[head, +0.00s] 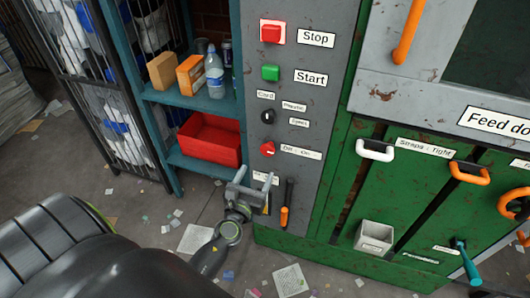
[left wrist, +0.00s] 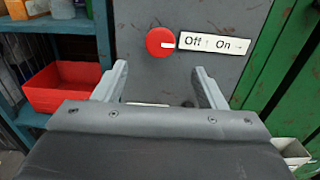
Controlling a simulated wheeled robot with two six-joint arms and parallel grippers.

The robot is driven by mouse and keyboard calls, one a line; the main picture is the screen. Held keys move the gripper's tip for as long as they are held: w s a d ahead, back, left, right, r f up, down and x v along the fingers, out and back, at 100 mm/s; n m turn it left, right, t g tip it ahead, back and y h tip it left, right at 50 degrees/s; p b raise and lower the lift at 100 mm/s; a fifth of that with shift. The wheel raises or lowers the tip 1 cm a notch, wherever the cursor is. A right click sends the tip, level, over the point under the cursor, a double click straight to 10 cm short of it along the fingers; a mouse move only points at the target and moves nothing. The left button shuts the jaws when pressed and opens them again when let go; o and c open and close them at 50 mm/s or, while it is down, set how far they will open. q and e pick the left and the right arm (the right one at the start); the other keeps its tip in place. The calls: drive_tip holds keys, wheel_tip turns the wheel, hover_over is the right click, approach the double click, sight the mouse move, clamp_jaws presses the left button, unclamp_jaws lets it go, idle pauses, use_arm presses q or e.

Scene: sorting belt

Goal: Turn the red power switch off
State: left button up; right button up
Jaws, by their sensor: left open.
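The red power switch (head: 267,149) is a round knob on the grey panel, beside a label (head: 301,152) reading Off and On. In the left wrist view the red knob (left wrist: 161,42) has a white mark on its right side, pointing right towards the label (left wrist: 213,43). My left gripper (head: 254,176) is open and empty, just below the knob in the head view. In the left wrist view its two fingers (left wrist: 160,74) point up at the panel, with the knob beyond and between their tips, apart from them. My right gripper is not in view.
Above the switch are a black selector knob (head: 268,117), a green Start button (head: 270,73) and a red Stop button (head: 271,33). A teal shelf with a red bin (head: 210,139) stands left.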

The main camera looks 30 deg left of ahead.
sight(267, 152)
use_arm(q)
drive_tip(key=x, duration=0.9)
drive_tip(key=shift+d, duration=0.1)
drive_tip(key=c, duration=1)
